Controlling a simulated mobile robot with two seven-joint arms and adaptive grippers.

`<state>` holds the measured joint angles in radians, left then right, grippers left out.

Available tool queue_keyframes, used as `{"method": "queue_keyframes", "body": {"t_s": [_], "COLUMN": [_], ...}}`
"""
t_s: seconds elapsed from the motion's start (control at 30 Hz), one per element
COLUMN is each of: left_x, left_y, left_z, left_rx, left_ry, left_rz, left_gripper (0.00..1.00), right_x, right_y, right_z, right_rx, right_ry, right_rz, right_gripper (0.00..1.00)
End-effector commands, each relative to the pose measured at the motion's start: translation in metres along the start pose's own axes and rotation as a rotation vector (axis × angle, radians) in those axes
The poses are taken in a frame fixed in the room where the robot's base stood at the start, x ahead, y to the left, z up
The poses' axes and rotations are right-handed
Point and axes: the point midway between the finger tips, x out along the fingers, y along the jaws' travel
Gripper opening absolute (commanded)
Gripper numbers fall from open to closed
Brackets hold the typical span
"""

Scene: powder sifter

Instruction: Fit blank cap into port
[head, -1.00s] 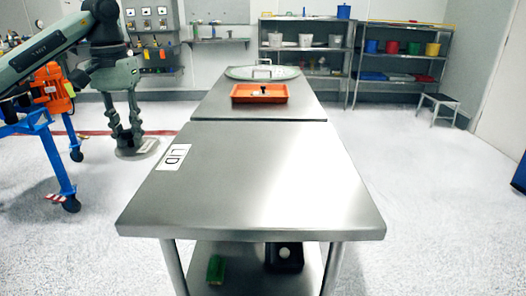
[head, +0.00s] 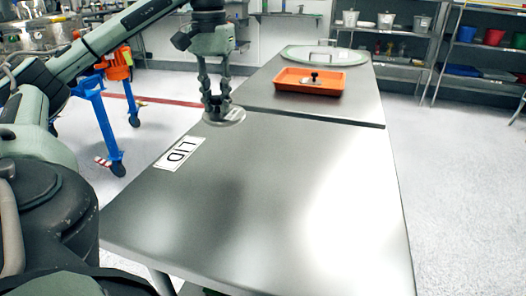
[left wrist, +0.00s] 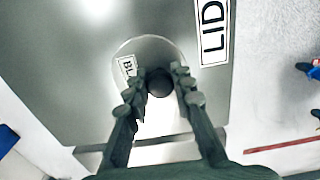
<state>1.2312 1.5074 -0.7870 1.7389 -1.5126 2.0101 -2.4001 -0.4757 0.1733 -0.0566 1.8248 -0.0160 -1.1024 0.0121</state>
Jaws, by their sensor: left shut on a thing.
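The blank cap is a flat round metal disc (head: 226,117) with a label on top, seen at the far left corner of the near steel table. In the left wrist view the disc (left wrist: 149,49) shows a partly hidden label starting "BL" and a dark round knob (left wrist: 159,84). My left gripper (head: 215,103) points down and is shut on the cap by its knob; the gripper also shows in the wrist view (left wrist: 161,80). The disc appears roughly level; its height above the table is hard to tell. I cannot make out the port. My right gripper is out of view.
The near steel table (head: 290,200) is bare except for a LID label (head: 180,152). Behind it stand an orange tray (head: 309,82) holding a small dark-handled part and a round lid (head: 324,56) with a handle. A blue wheeled frame (head: 101,125) stands at left.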

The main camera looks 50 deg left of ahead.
Motion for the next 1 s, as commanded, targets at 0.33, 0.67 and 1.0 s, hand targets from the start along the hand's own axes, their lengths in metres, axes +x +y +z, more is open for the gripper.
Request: {"method": "queue_keyframes", "body": {"t_s": [0.33,0.67,1.0], "left_x": [0.043,0.067,0.1], "left_y": [0.064,0.086,0.086], "left_z": [0.035,0.047,0.047], "left_rx": [0.005,0.0,0.0], "left_ry": [0.0,-0.001,0.0], "left_rz": [-0.002,-0.002,-0.001], "left_gripper": [0.0,0.0,0.0], "right_x": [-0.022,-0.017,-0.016], "right_y": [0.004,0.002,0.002], "right_z": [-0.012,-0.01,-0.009], "right_rx": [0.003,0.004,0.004], "right_ry": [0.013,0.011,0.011], "right_rz": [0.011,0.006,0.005], "right_gripper": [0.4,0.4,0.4]}}
